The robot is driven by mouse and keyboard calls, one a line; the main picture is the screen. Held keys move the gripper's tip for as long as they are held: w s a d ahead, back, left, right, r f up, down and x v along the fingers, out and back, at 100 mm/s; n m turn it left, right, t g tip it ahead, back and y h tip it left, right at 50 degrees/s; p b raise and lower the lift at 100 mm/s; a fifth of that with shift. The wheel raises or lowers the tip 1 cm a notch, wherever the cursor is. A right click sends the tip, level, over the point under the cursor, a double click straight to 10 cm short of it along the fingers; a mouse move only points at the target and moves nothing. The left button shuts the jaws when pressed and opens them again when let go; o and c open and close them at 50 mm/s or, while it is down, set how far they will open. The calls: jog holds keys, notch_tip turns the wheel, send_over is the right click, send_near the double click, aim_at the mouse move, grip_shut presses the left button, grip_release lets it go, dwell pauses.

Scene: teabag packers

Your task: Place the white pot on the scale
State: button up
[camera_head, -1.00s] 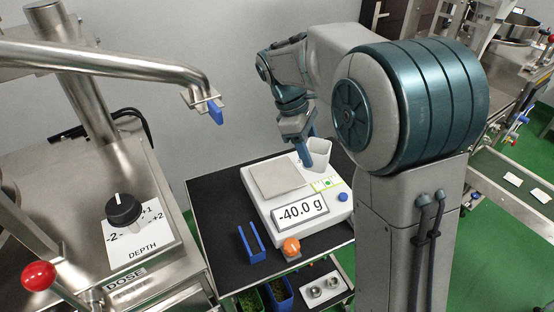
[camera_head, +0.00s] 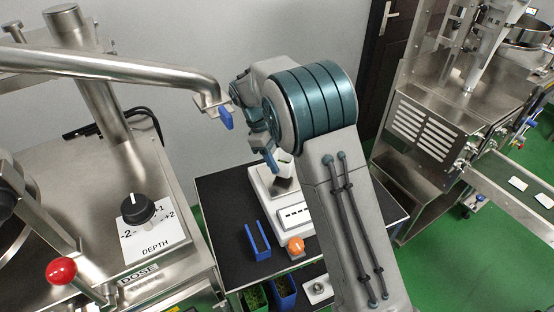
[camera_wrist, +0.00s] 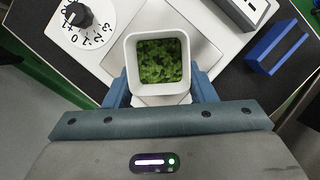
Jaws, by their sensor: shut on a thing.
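The white pot (camera_head: 284,164) holds green leaves, seen from above in the wrist view (camera_wrist: 130,64). My gripper (camera_head: 270,157) is shut on the pot, with a blue finger on either side of it. The pot is upright over the metal plate (camera_wrist: 203,30) of the scale. A dark patch shows on the plate below it, and I cannot tell whether its base touches. The white scale (camera_head: 262,186) stands on the black table, partly hidden by my arm. Its display (camera_head: 294,214) shows dashes.
A blue U-shaped holder (camera_head: 257,242) and an orange knob (camera_head: 295,245) are at the table's front. The steel dosing machine with its depth dial (camera_head: 138,209) stands at left. A conveyor (camera_head: 500,190) is at right. Bare black table lies left of the scale.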

jog(key=shift+f, duration=0.95)
jog(key=shift+f, duration=0.15)
jog(key=o, duration=1)
